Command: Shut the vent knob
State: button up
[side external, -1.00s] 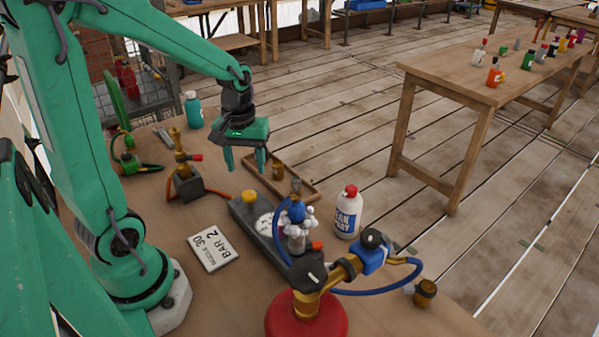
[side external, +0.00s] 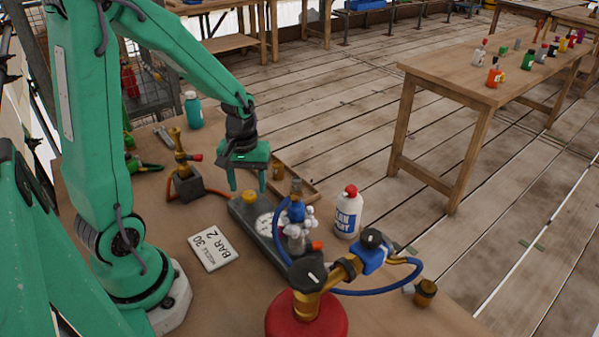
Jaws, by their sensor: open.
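A grey block (side external: 275,238) on the bench carries a yellow knob (side external: 250,197) at its far end, a white round dial (side external: 266,224) beside it, and a blue and clear fitting (side external: 297,215) near its front end. A black knob (side external: 308,274) sits on the brass valve of the red cylinder (side external: 306,318). No label shows which one is the vent knob. My gripper (side external: 248,187) is open and points down, with its fingers apart just above and around the yellow knob in the picture. I cannot tell whether they touch it.
A blue hose (side external: 385,291) loops at the front right.

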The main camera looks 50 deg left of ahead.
aim_at(249, 196)
jog(key=shift+f, duration=1.15)
jog(key=c, duration=1)
jog(key=shift+o, duration=0.2)
jog(key=shift+m, duration=0.4)
jog(key=m, duration=1.1)
jog(key=shift+m, duration=0.3)
